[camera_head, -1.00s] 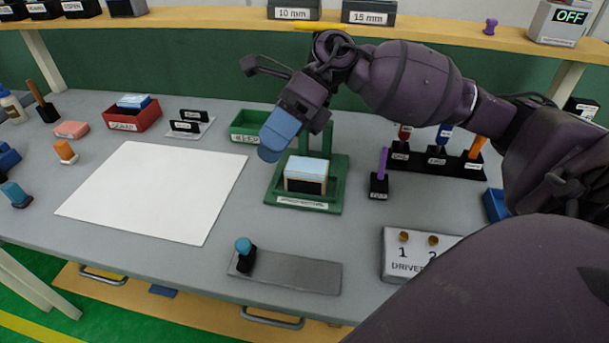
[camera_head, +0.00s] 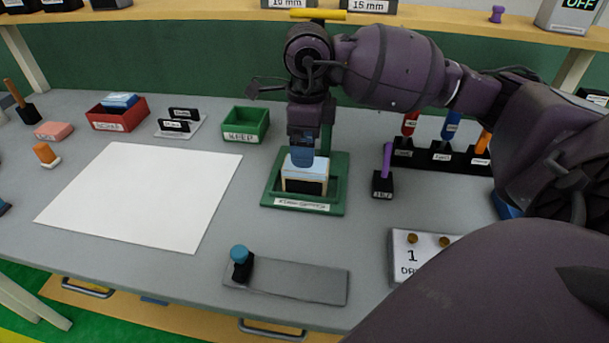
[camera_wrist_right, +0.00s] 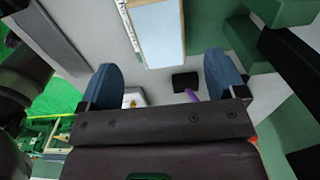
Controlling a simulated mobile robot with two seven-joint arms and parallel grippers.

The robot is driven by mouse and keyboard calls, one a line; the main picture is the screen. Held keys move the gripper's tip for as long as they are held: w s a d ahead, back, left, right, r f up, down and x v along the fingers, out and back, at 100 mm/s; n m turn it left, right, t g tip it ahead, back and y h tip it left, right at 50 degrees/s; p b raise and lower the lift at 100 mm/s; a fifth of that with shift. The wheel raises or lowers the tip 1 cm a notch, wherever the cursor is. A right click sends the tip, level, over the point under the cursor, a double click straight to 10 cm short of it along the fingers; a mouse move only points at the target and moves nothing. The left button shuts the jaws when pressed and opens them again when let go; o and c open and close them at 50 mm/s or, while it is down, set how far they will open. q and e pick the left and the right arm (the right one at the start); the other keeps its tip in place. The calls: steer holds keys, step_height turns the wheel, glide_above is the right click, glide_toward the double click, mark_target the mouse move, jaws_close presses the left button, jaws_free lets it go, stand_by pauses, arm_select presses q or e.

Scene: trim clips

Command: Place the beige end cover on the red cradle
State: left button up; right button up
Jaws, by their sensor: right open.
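A small block (camera_head: 304,185) with beige edges, a dark front and a light blue top sits in the green fixture (camera_head: 335,190); it may be the beige end cover, but I cannot be sure. It also shows in the right wrist view (camera_wrist_right: 160,32), beyond the fingers. My right gripper (camera_head: 302,157) points down at this block, its blue fingers overlapping its back top edge in the head view. In the wrist view the gripper (camera_wrist_right: 163,78) is open, with nothing between the fingers. A red tray (camera_head: 139,121) at the back left, possibly the cradle, holds a blue block (camera_head: 121,100).
A green bin (camera_head: 264,129) stands behind the fixture. A purple tool in a black stand (camera_head: 382,187) is just right of it. A white sheet (camera_head: 140,195) covers the middle left. A grey plate with a blue-topped knob (camera_head: 300,281) lies in front.

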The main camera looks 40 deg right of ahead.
mark_target(306, 176)
steer(key=shift+w+f+b, duration=0.1)
steer(key=shift+f+b, duration=0.35)
steer(key=shift+f, duration=2.7)
steer(key=shift+r, duration=0.1)
steer(key=c, duration=1.2)
